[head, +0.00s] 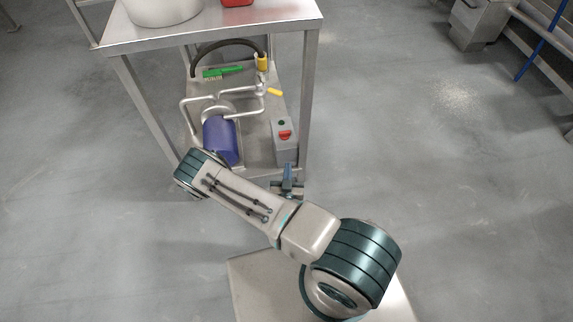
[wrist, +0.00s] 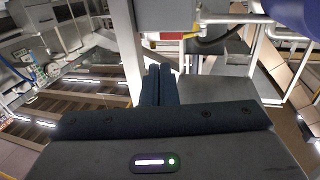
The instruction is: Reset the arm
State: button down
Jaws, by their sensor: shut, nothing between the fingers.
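My arm reaches up and to the left in the head view, in front of a metal cart. My gripper (wrist: 160,85) shows in the wrist view with its two dark blue fingers together and nothing between them. In the head view, a small blue part of my gripper (head: 289,182) shows behind my arm, close to the cart's lower front edge. I cannot tell whether it touches the cart.
The cart (head: 225,32) carries a white pot (head: 163,8) and a red object (head: 237,2) on top.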

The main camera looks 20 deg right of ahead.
jog(key=w+a+r+m+g+p, duration=0.1)
jog(key=w+a+r+g+p, duration=0.15)
jog(key=r, duration=0.35)
jog(key=w+a+r+m+g+y+p, duration=0.1)
jog(key=w+r+m+g+p, duration=0.1)
jog(key=w+r+p, duration=0.3)
jog(key=a+r+m+g+p, duration=0.1)
jog(key=a+r+g+p, duration=0.15)
jog(key=r, duration=0.45)
notch_tip(320, 180, up, 21)
jog(key=s+a+n+g+y+p, duration=0.1)
jog(key=a+g+y+p, duration=0.2)
jog(key=p, duration=0.4)
jog(key=s+d+r+n+g+y+p, duration=0.15)
jog(key=s+r+p, duration=0.3)
jog(key=r, duration=0.65)
jog(key=s+d+r+n+g+y+p, duration=0.1)
jog(key=s+r+n+y+p, duration=0.3)
jog(key=r, duration=0.6)
jog(key=s+d+r+g+h+p, duration=0.1)
jog(key=s+d+r+h+p, duration=0.1)
jog(key=s+r, duration=0.5)
jog(key=s+d+r+n+h+p, duration=0.1)
jog(key=s+d+r+p, duration=0.2)
jog(key=s+r, duration=0.4)
jog(key=s, duration=0.2)
jog(key=shift+s+d+g+h, duration=0.35)
